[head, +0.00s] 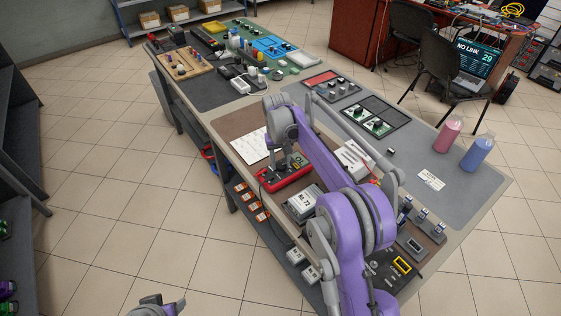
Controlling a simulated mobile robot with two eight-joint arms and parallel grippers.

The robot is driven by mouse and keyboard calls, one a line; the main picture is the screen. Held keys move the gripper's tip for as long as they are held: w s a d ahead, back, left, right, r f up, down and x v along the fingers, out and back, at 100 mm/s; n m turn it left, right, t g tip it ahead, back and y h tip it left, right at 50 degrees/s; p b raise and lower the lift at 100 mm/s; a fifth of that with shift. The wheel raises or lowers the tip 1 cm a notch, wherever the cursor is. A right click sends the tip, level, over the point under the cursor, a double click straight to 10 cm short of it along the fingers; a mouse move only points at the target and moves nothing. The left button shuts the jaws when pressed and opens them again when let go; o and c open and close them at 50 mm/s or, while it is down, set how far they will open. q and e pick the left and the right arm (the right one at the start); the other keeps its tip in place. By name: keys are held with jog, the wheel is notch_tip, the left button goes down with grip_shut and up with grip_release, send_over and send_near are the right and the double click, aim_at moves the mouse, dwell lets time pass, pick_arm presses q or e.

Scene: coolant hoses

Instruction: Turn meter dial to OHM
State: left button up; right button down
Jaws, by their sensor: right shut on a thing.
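The meter (270,185) looks like a red-cased box lying on the brown mat near the long table's left edge. My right gripper (293,166) reaches down over it from the purple arm and is shut on what appears to be its dial. The fingers hide most of the dial, so its pointer and the OHM mark cannot be read. My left gripper (160,305) shows only in part at the bottom edge, over the floor and away from the table. Its opening cannot be made out.
A white paper sheet (250,146) lies behind the meter. A grey-white box (302,204) stands close in front of it. A white device (353,158) with red leads is to the right. Pink (449,134) and blue (477,153) bottles stand at the far right.

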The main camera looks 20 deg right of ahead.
aim_at(279, 165)
dwell(0.4)
jog(key=shift+c, duration=2)
grip_release()
jog(key=shift+r, duration=0.1)
notch_tip(279, 165, up, 11)
jog(key=shift+a+f+p, duration=0.2)
jog(key=shift+a+p, duration=0.05)
jog(key=shift+p, duration=0.2)
